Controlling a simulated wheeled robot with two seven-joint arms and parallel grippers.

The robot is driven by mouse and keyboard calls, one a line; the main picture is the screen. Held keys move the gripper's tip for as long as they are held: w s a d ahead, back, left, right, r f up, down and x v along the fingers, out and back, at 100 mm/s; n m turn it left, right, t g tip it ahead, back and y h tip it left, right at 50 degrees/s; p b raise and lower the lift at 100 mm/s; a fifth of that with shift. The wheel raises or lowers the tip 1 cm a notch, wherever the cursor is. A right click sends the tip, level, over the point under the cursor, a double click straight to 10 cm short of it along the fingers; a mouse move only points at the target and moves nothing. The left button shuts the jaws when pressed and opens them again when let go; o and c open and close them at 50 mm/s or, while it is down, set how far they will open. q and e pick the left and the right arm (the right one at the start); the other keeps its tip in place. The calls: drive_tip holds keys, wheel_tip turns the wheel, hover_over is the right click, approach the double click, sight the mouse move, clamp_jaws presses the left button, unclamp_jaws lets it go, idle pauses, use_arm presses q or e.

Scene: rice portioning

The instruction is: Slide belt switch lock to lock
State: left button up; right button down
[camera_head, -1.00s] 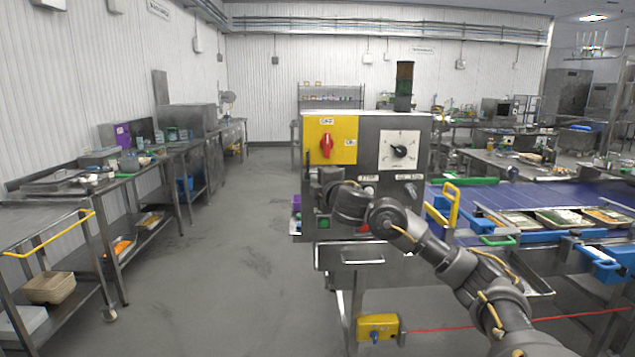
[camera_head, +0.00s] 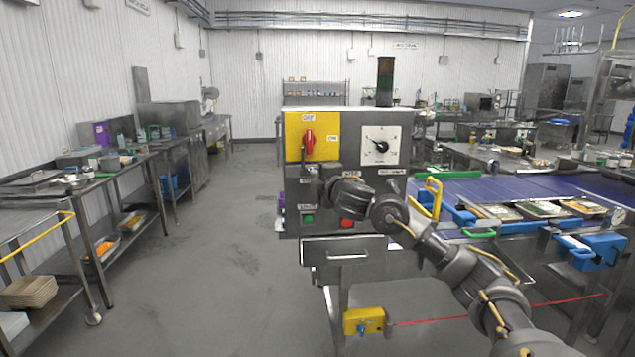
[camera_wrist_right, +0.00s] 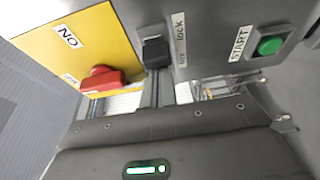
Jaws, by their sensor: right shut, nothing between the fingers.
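The switch panel (camera_head: 350,110) stands at the middle of the head view, with a yellow plate and a red rotary switch (camera_head: 309,143). In the right wrist view, a dark block (camera_wrist_right: 155,52) is beside the lock labels (camera_wrist_right: 180,40); I cannot tell whether it is the lock's slider or my fingertips. My right gripper (camera_head: 323,180) is at the panel's lower face, below the yellow plate. Its fingers (camera_wrist_right: 153,88) are shut with nothing between them, pointing at this block. Contact is unclear. In the head view the wrist hides the lock. My left gripper is not in view.
A green START button (camera_wrist_right: 270,46) is right of the lock in the wrist view; it also shows in the head view (camera_head: 308,219) beside a red button (camera_head: 347,223). A blue conveyor belt (camera_head: 510,190) with trays is at right. The floor at left is clear.

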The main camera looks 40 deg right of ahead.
drive_tip(key=s+a, duration=0.5)
drive_tip(key=s, duration=0.2)
drive_tip(key=shift+s+a, duration=0.25)
drive_tip(key=shift+s, duration=0.15)
drive_tip(key=shift+w, duration=0.1)
